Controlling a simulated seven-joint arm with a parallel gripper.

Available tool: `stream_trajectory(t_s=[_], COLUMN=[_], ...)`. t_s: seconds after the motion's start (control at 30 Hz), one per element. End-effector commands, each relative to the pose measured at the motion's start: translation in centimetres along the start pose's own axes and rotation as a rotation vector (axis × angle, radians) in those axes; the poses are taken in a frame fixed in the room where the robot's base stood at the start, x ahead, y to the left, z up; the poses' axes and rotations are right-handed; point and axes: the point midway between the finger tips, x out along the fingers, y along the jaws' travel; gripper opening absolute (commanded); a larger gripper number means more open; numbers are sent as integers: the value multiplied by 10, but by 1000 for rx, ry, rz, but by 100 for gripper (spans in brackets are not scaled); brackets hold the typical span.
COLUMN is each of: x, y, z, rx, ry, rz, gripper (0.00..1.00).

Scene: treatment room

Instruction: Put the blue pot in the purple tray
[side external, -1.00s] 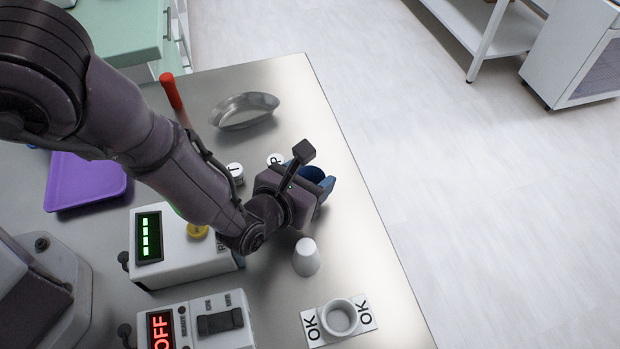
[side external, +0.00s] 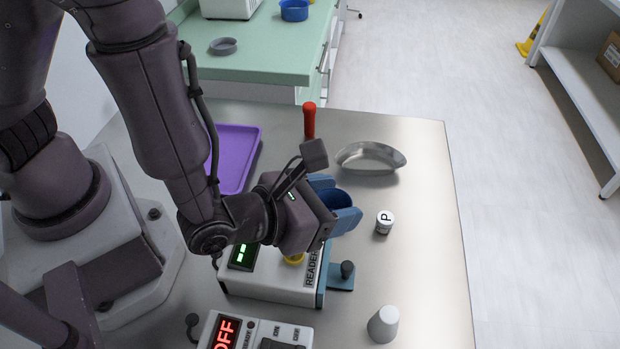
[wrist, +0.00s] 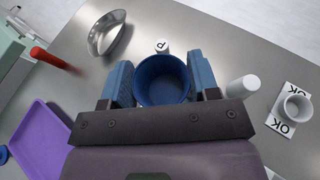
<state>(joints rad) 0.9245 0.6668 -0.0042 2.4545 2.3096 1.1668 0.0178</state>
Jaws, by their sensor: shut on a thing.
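The blue pot (side external: 335,199) is held between the blue fingers of my gripper (side external: 334,202), which is shut on it. In the side view the fingers and wrist hide part of the pot. The wrist view looks into its round open mouth (wrist: 162,80), with a finger on either side, and it looks empty. My gripper appears above the table near the reader box. The purple tray (side external: 236,150) lies flat to the left and behind my gripper, partly hidden by my arm. It also shows at the lower left of the wrist view (wrist: 38,140), and its visible part is empty.
A switch box (side external: 262,333) is in front.

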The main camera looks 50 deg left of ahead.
Motion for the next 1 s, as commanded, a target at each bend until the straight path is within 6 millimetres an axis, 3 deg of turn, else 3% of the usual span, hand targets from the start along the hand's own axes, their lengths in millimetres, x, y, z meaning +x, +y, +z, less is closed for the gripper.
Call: stream_trajectory(t_s=[0.17, 0.27, 0.37, 0.57, 0.7, 0.8, 0.9, 1.0], x=[3, 14, 27, 35, 18, -1, -22, -37], y=[11, 34, 74, 179, 250, 288, 314, 326], z=[1, 1, 0, -11, -27, -40, -52, -61], rx=[-11, -35, -88, -246, -370, -454, -531, -582], ry=[0, 1, 2, 1, 1, 0, 0, 1], rz=[28, 92, 217, 598, 899, 1104, 1282, 1407], gripper=[33, 33, 33, 33, 33, 33, 33, 33])
